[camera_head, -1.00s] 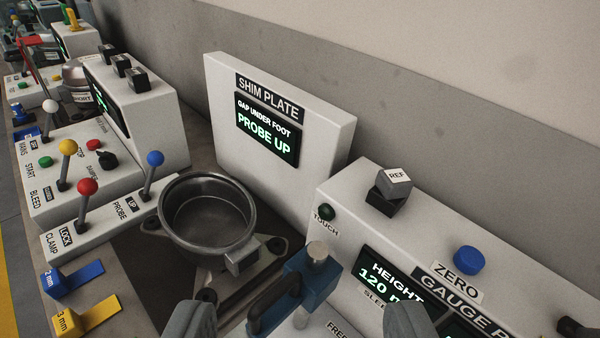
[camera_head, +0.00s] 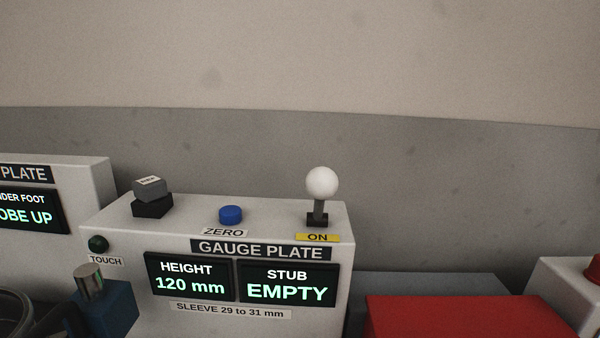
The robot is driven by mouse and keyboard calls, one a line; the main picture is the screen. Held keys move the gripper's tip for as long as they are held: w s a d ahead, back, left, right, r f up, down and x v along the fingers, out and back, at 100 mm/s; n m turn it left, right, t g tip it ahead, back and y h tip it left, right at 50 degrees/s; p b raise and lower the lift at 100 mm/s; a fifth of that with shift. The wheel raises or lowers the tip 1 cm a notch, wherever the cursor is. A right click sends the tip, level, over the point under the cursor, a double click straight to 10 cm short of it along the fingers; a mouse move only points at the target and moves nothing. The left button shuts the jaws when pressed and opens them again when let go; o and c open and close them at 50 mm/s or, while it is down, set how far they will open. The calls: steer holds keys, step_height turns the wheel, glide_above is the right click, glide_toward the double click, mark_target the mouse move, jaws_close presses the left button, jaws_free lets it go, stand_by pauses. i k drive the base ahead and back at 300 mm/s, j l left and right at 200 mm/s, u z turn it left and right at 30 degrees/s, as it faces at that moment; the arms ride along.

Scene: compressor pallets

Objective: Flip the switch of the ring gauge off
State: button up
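A lever switch with a white ball knob (camera_head: 322,182) stands upright on the top right of the gauge plate housing (camera_head: 215,322). A yellow label (camera_head: 318,237) in front of it reads ON. The GAUGE PLATE displays read HEIGHT 120 mm (camera_head: 188,277) and STUB EMPTY (camera_head: 287,284). No part named ring gauge can be made out. My gripper is not in view now.
A blue ZERO button (camera_head: 231,215) and a grey REF block (camera_head: 150,189) sit left of the switch. A blue fixture with a metal post (camera_head: 90,282) stands at lower left. A red box (camera_head: 455,318) is at lower right. A wall rises behind.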

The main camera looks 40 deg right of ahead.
mark_target(321, 182)
steer(key=k+l+u, duration=0.1)
steer(key=k, duration=0.4)
steer(key=k+l+u, duration=0.15)
steer(key=k, duration=0.4)
steer(key=l, duration=0.1)
